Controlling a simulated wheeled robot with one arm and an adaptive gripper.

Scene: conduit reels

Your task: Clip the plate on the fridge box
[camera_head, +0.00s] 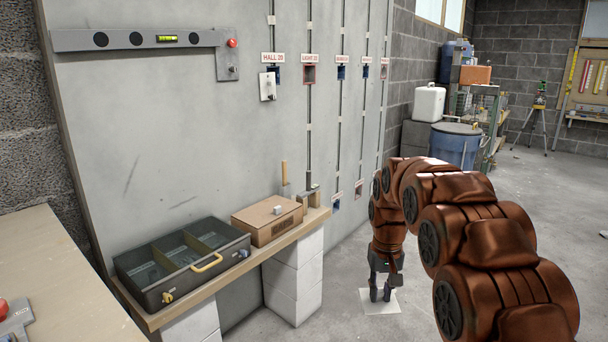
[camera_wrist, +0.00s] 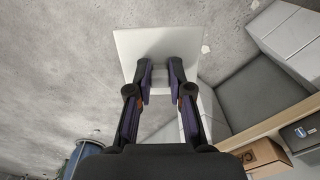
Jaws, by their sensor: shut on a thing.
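A flat white plate (camera_wrist: 150,42) is held at the fingertips of my gripper (camera_wrist: 160,72) in the wrist view. A small pale part of it shows between the two fingers. In the head view my gripper (camera_head: 380,294) points down with the plate (camera_head: 378,307) under it, low in front of the wall panel. Several wall boxes sit on the grey panel: a reddish one (camera_head: 309,74), blue ones (camera_head: 341,72) (camera_head: 365,71), and lower ones (camera_head: 336,205) (camera_head: 359,190). Most labels are too small to read, so I cannot tell which is the fridge box.
A white switch plate (camera_head: 268,86) covers the box under the HALL label. A blue drum (camera_head: 456,147) stands behind my arm.

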